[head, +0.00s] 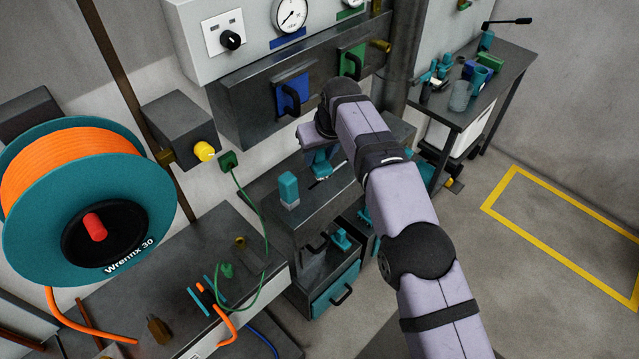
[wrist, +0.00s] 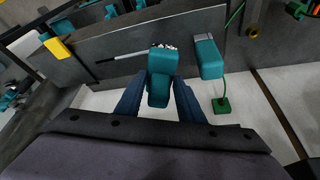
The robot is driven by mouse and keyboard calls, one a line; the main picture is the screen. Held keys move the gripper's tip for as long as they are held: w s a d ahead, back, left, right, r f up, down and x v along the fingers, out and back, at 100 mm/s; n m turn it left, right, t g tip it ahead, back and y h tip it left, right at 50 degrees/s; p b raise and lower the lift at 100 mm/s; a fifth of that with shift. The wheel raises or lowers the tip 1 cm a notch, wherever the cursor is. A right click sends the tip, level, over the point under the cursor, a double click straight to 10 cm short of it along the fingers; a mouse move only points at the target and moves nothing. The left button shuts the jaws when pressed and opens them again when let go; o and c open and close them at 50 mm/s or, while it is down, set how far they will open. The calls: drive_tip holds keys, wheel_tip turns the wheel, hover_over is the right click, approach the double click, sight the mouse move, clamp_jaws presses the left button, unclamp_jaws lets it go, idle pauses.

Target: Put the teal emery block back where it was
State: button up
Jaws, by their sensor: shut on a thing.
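My gripper (wrist: 160,98) is shut on a teal piece (wrist: 160,78) with a stubby part toward the camera and a pale, speckled far edge. In the head view my gripper (head: 322,158) holds this teal piece above or at the grey cabinet top; I cannot tell if it touches. A boxy teal block with a grey base (head: 288,188) stands upright on the cabinet top, left of my gripper. It looks like the emery block and also shows right of the held piece in the wrist view (wrist: 208,60). I cannot tell for sure which of the two is the emery block.
An open drawer (head: 335,280) below the cabinet top holds teal items. A green cable runs from a plug (head: 228,160) at the cabinet's left. A large orange cable reel (head: 90,200) stands left. A side table (head: 510,75) at back right is crowded.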

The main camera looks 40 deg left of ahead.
sight(324, 169)
drive_tip(key=shift+f+p, duration=1.2)
drive_tip(key=shift+f, duration=3.25)
drive_tip(key=shift+f, duration=0.15)
drive_tip(key=o, duration=1.1)
drive_tip(key=shift+r, duration=0.25)
drive_tip(key=shift+b+v, duration=2.05)
drive_tip(key=shift+v, duration=3.85)
